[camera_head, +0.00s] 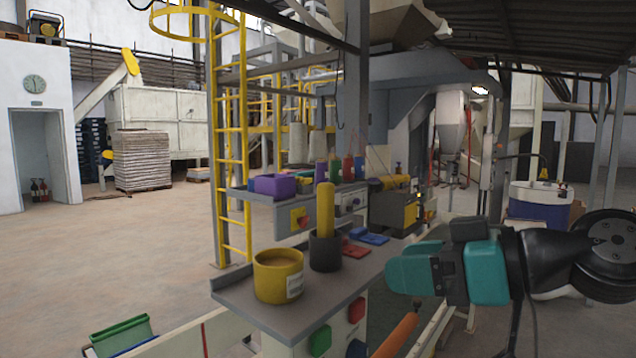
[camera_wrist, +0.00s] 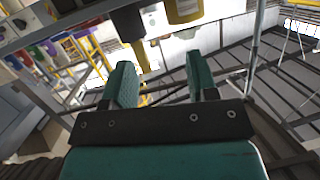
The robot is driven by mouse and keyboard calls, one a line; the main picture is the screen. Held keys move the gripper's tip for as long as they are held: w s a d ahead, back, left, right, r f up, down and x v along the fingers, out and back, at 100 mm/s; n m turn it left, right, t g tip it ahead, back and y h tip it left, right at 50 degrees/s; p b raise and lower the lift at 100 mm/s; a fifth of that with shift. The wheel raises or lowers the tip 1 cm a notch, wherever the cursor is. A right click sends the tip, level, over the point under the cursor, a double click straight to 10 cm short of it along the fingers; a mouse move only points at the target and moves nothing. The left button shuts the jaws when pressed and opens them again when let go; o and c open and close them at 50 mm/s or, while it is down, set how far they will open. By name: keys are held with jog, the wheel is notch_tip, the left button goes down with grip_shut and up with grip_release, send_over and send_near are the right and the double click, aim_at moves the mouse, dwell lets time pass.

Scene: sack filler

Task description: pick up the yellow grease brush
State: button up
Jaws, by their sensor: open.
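The yellow grease brush (camera_head: 326,208) stands upright in a dark cup (camera_head: 326,252) on the grey shelf, its yellow handle pointing up. Its lower end is hidden inside the cup. In the wrist view the handle (camera_wrist: 141,56) shows upside down beyond my fingers, hanging from the dark cup (camera_wrist: 128,22). My gripper (camera_head: 398,274) is at the right of the brush in the head view, with a gap between them. In the wrist view my gripper (camera_wrist: 160,75) has its two teal fingers apart, with nothing held between them.
A yellow tin (camera_head: 278,276) with a brown top stands left of the cup on the shelf (camera_head: 238,298). Red and blue flat pieces (camera_head: 372,239) lie behind it. A purple bin (camera_head: 275,186) and bottles stand on a farther shelf. A yellow ladder (camera_head: 232,150) rises behind.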

aim_at(332, 186)
jog(key=w+d+r+t+y+p, duration=0.1)
jog(key=w+d+r+t+p, duration=0.2)
jog(key=r, duration=0.4)
jog(key=p+x, duration=0.1)
jog(key=x, duration=0.3)
jog(key=p+x, duration=0.2)
jog(key=x, duration=0.2)
jog(key=p+x, duration=0.2)
jog(key=x, duration=0.2)
jog(key=shift+d+r, duration=0.1)
jog(key=shift+r, duration=0.15)
jog(key=shift+w+a+f, duration=0.15)
jog(key=shift+w+a, duration=0.2)
jog(key=shift+a, duration=0.05)
jog(key=p+x, duration=0.4)
jog(key=p, duration=0.1)
jog(key=shift+w+a, duration=0.1)
jog(key=shift+a, duration=0.25)
jog(key=shift+w+a+f, duration=0.1)
jog(key=shift+w+a, duration=0.05)
jog(key=shift+c, duration=0.4)
grip_shut()
